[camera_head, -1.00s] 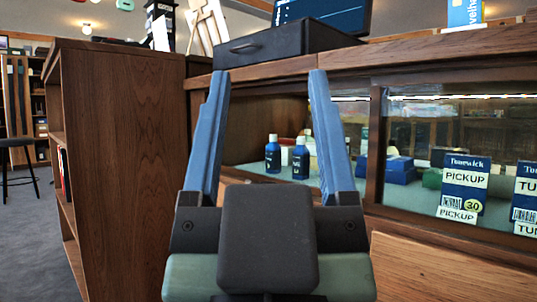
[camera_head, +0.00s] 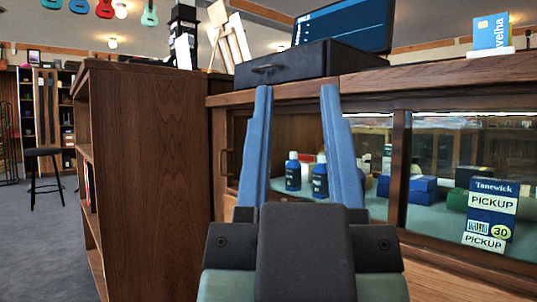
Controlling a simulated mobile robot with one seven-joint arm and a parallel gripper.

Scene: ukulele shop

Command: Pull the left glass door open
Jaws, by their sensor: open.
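The left glass door (camera_head: 302,132) is set in the wooden front of the counter case, behind my gripper in the head view. It appears closed, and blue bottles show through it. A small pull handle (camera_head: 225,163) stands at the door's left side, left of my gripper. My gripper (camera_head: 296,92) is open, its two blue fingers pointing up and forward in front of the door. I cannot tell the gap between fingers and door.
A wooden shelf unit (camera_head: 150,165) stands close on the left, beside the case. A black cash drawer (camera_head: 300,65) sits on the counter top. Open floor (camera_head: 40,235) lies far left.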

